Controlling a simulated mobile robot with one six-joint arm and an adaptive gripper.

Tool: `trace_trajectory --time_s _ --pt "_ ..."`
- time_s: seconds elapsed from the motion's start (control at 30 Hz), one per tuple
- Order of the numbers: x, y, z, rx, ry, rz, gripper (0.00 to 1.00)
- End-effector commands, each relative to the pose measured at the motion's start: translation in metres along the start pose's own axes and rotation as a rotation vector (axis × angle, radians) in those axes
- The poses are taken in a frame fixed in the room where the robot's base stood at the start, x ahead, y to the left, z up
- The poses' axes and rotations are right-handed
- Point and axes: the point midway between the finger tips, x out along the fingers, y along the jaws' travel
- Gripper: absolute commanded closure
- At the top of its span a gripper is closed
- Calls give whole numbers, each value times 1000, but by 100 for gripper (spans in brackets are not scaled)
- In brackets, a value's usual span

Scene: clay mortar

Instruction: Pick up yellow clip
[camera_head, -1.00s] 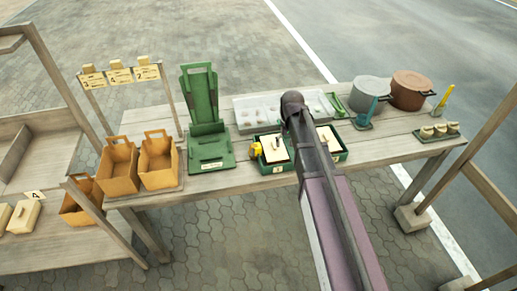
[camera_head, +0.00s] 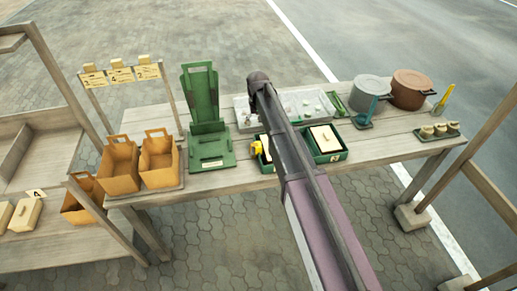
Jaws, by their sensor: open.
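A small yellow thing (camera_head: 257,148), likely the yellow clip, sits at the left end of the green tray (camera_head: 339,157), against a cream block (camera_head: 266,147). It is too small to make out its shape. My arm (camera_head: 290,150) reaches up across the table just right of it and covers the middle of the tray and most of that block. The dark rounded joint of my arm (camera_head: 258,80) is above the pale tray behind. My gripper and its fingers cannot be made out; the arm hides them.
A second cream block (camera_head: 324,138) lies in the green tray's right part. A green stand (camera_head: 206,125) and orange-brown bins (camera_head: 158,162) are to the left. A pale compartment tray (camera_head: 243,112) is behind. Grey (camera_head: 369,92) and brown (camera_head: 411,88) pots stand at right.

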Motion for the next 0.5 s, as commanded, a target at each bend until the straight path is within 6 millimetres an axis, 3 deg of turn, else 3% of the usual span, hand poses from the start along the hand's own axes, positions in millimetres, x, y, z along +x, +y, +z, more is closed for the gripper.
trace_trajectory --time_s 0.5 --pt "38 1 0 1 0 0 17"
